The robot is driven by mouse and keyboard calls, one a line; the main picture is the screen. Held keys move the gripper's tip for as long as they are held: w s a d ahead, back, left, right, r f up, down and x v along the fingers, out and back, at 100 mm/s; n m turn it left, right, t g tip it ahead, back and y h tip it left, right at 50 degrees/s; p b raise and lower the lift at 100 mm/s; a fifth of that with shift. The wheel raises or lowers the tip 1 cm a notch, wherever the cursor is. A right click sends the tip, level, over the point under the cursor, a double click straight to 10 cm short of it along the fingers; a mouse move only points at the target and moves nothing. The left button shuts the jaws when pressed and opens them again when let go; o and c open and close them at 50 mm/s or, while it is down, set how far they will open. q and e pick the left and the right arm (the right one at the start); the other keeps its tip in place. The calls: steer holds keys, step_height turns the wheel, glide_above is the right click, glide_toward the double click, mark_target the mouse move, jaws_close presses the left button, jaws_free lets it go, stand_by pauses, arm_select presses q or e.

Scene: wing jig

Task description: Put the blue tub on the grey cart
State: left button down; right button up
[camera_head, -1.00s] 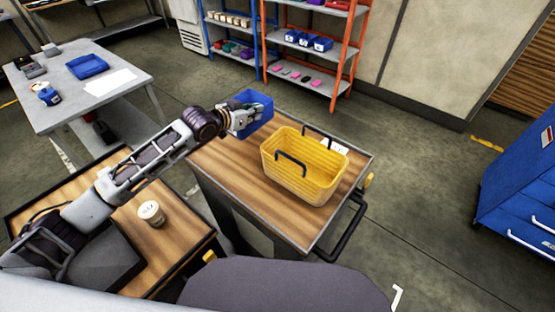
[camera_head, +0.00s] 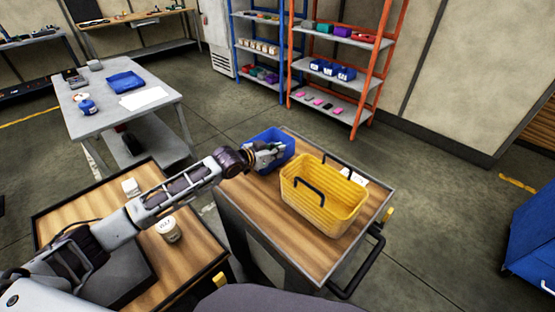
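The blue tub (camera_head: 279,139) is at the far left end of the grey cart (camera_head: 263,206), which has a wooden top. My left gripper (camera_head: 268,157) reaches in from the left and is shut on the near side of the tub. The tub looks level, at or just above the cart top; its underside is hidden, so I cannot tell whether it touches. My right gripper is not in view.
A yellow basket (camera_head: 322,203) with black handles stands on the cart, just right of the tub. A wooden-topped table (camera_head: 190,257) at the lower left holds a white cup (camera_head: 169,230). Shelves (camera_head: 345,75) stand behind; a blue cabinet (camera_head: 535,240) is at right.

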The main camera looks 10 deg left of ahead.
mark_target(277, 166)
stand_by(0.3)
arm_select(q)
steer(key=shift+f, duration=1.85)
steer(key=shift+f, duration=0.1)
steer(key=c, duration=1.6)
jaws_free()
steer(key=shift+c, duration=0.2)
steer(key=shift+s, duration=0.1)
steer(key=v, duration=1.2)
